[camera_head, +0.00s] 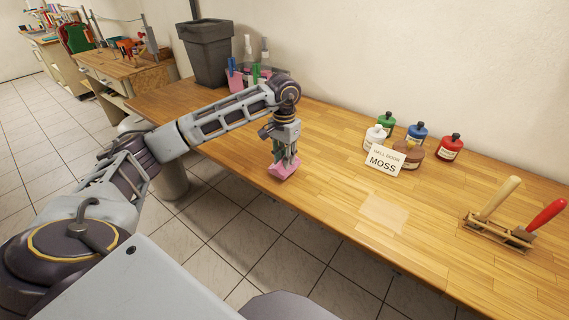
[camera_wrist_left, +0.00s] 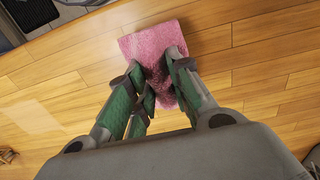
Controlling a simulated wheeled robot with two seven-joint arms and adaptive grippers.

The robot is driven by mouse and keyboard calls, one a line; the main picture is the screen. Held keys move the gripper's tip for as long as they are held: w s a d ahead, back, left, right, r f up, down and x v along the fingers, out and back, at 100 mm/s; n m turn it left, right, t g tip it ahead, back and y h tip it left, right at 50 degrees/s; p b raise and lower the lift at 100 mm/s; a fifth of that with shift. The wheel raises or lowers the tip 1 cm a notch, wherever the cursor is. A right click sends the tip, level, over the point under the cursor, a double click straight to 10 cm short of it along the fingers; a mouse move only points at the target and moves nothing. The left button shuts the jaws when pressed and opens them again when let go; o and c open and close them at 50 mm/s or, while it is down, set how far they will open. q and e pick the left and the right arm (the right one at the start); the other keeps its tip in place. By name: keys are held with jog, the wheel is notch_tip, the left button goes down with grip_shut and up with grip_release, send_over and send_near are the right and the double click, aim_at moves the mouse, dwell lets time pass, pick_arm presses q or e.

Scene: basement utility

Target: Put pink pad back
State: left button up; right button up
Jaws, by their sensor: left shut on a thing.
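My left gripper (camera_head: 287,160) is shut on a pink pad (camera_head: 284,172), close to the front edge of the wooden bench (camera_head: 340,205). In the left wrist view the pad (camera_wrist_left: 150,42) sits between the green-lined fingers (camera_wrist_left: 155,92) and sticks out beyond them, with wood behind it. I cannot tell whether the pad touches the bench top. A pale square patch (camera_head: 384,213) lies on the bench to the right of the gripper. My right gripper is not in view.
Several paint bottles (camera_head: 416,131) stand behind a card reading MOSS (camera_head: 384,161). A wooden rack (camera_head: 498,229) holds two handled tools at the right. The bench's middle is clear.

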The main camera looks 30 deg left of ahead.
pick_arm(q)
jog(key=shift+f, duration=1.25)
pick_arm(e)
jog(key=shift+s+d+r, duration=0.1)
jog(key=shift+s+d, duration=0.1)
pick_arm(q)
jog(key=shift+f, duration=0.15)
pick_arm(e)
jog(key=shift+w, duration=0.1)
pick_arm(q)
jog(key=o, duration=0.9)
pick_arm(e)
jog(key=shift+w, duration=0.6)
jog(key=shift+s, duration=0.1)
